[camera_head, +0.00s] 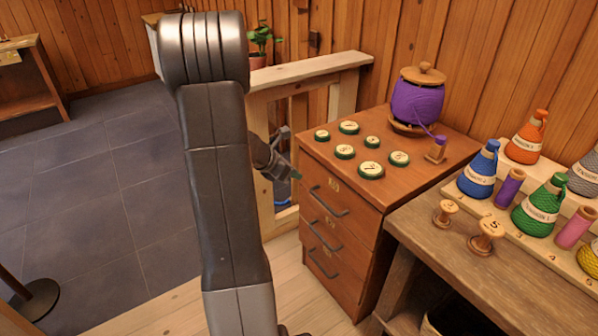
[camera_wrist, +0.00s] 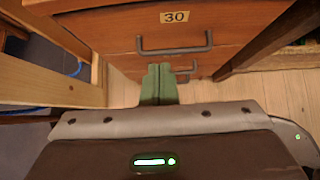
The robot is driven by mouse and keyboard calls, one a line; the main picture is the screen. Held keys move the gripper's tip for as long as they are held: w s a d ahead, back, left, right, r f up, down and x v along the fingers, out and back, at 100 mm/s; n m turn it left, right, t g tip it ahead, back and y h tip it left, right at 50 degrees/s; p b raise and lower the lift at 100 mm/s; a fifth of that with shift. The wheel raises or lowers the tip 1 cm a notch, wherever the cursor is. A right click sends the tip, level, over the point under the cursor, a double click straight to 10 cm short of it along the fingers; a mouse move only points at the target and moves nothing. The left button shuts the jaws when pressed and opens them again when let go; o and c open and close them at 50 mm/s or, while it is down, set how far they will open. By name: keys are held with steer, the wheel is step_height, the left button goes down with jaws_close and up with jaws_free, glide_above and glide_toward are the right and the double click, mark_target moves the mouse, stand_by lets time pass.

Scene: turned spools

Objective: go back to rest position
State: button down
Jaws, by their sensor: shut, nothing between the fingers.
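My gripper (camera_head: 294,174) is low at the left side of the wooden drawer cabinet (camera_head: 345,190), partly hidden behind my own arm. In the wrist view its two green fingers (camera_wrist: 158,84) are together and empty. They point toward the cabinet's drawer fronts, just below the top drawer's handle (camera_wrist: 174,43). A plate reading 30 (camera_wrist: 174,16) is above that handle. The drawers look shut. I cannot tell whether the fingers touch the cabinet.
A wooden railing (camera_head: 310,70) stands left of the cabinet. Several green-rimmed discs (camera_head: 371,170) and a purple yarn pot (camera_head: 417,98) are on the cabinet. A bench (camera_head: 440,245) with cones and spools (camera_head: 487,235) is at right. Dark floor (camera_head: 90,190) is open at left.

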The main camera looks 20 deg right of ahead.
steer(key=shift+a+r, duration=0.1)
steer(key=shift+a, duration=0.05)
steer(key=b, duration=0.2)
glide_toward(328, 181)
steer(key=x, duration=0.5)
steer(key=shift+s+f, duration=0.15)
steer(key=shift+f, duration=0.3)
steer(key=shift+w+d, duration=0.25)
steer(key=shift+d, duration=0.2)
steer(key=shift+r, duration=0.1)
